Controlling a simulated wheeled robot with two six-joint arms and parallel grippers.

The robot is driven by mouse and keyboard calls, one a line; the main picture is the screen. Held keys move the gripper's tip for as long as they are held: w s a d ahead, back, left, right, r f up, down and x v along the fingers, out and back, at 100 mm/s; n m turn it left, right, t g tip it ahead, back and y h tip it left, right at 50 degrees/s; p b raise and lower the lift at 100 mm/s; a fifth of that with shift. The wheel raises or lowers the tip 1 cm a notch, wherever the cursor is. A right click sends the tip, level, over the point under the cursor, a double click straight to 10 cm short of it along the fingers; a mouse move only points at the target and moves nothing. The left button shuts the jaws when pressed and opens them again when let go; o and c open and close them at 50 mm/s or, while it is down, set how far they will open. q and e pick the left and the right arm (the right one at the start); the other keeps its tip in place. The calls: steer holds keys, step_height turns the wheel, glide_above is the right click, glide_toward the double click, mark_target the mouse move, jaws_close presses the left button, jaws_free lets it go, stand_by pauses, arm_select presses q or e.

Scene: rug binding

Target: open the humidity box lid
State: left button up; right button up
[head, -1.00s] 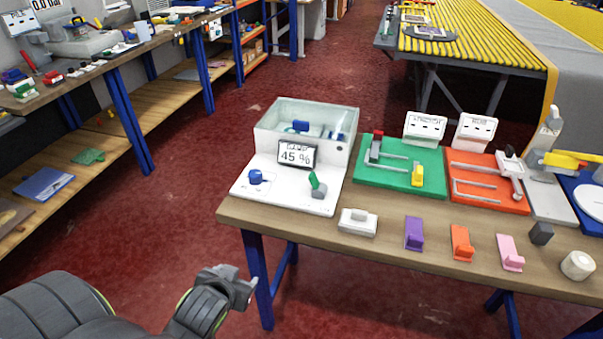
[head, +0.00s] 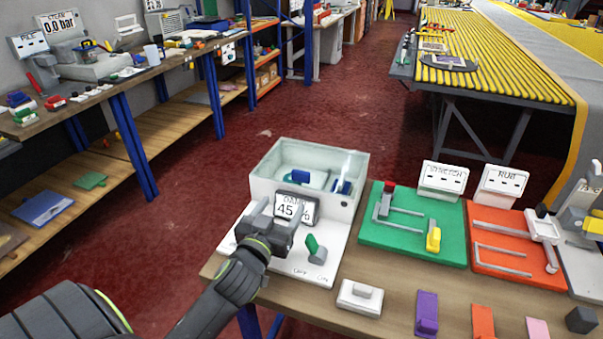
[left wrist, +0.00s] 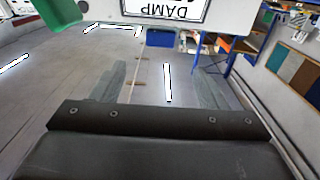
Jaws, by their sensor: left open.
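The humidity box (head: 337,208) stands at the left end of the table on a white base (head: 325,258), with clear, glassy upper walls. Its clear top looks closed, though the transparency makes this hard to tell. Blue items show inside. A display (head: 297,207) reading 45 is on its front; in the left wrist view a panel marked DAMP (left wrist: 178,10) shows upside down. A green-handled lever (head: 313,247) stands on the base. My left gripper (head: 269,209) is open and empty over the base's left part, just before the display. It hides the blue knob. My right gripper is out of view.
A white block (head: 360,298) lies on the table (head: 390,285) near the front edge. A green fixture (head: 405,240) and an orange fixture (head: 490,262) stand to the right. A purple block (head: 427,312) lies in front of them. Red floor is clear left of the table.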

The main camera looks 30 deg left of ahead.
mark_target(300, 177)
arm_select(q)
steer(key=p+x, duration=0.1)
steer(key=x, duration=1.1)
steer(key=shift+w+a+f, duration=0.1)
steer(key=shift+w, duration=0.05)
steer(key=shift+w+a+p, duration=0.15)
steer(key=shift+w+p, duration=0.15)
steer(key=shift+w, duration=0.35)
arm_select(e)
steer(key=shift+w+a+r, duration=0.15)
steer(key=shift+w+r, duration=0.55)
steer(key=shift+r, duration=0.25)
arm_select(q)
steer(key=c, duration=1.4)
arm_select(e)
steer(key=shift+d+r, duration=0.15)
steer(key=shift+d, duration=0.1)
